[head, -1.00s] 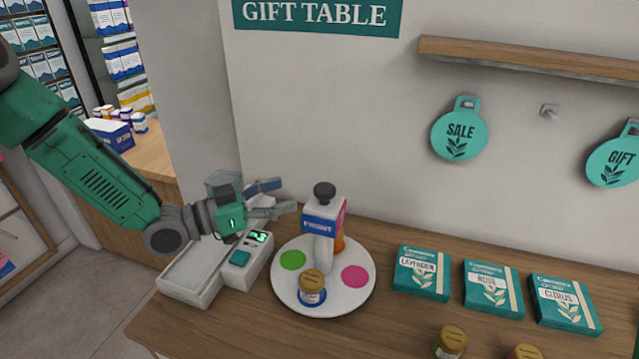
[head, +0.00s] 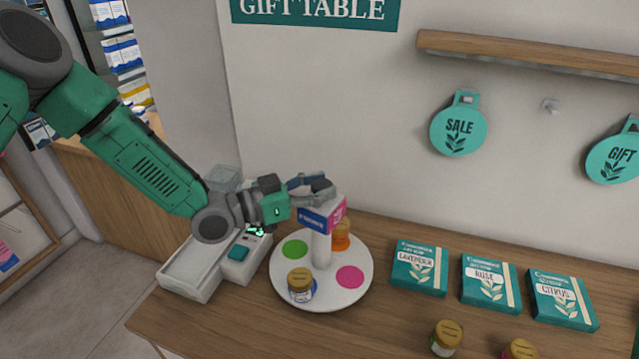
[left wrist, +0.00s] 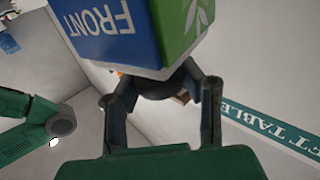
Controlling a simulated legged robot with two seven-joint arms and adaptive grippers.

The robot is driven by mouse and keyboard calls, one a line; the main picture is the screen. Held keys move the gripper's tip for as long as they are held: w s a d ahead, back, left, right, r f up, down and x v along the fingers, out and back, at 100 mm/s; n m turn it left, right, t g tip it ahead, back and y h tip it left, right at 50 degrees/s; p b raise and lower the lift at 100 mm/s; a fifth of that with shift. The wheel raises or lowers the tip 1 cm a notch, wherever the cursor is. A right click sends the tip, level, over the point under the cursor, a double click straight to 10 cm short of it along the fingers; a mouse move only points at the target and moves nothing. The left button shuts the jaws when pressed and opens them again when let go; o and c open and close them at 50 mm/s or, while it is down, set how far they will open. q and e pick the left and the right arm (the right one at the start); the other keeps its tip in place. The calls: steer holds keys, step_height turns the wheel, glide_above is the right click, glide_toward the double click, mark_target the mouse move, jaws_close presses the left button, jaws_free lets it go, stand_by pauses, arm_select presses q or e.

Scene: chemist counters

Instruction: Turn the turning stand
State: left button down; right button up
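The turning stand's round white plate (head: 330,292) lies on the wooden table and bears green and pink dots. Its white post (head: 321,250) carries a box sign (head: 316,219) reading FRONT, with a magenta side face; the sign's blue and green faces fill the top of the left wrist view (left wrist: 110,30). My left gripper (head: 322,187) is at the dark knob above the sign. In the left wrist view its fingers (left wrist: 160,92) bend in on both sides of the knob and appear closed on it. The knob is partly hidden. My right gripper is not in view.
A gold-lidded jar (head: 300,285) stands at the plate's front and an orange jar (head: 341,236) behind the post. A white scale-like device (head: 245,262) and tray (head: 192,272) sit close left. Teal boxes (head: 419,270) lie right. The wall is close behind.

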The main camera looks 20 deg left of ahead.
arm_select(q)
steer(key=shift+d+r+t, duration=0.2)
steer(key=shift+t, duration=0.1)
steer(key=shift+w+a, duration=0.2)
steer(key=shift+a, duration=0.15)
steer(key=shift+d+r, duration=0.1)
steer(key=shift+d, duration=0.1)
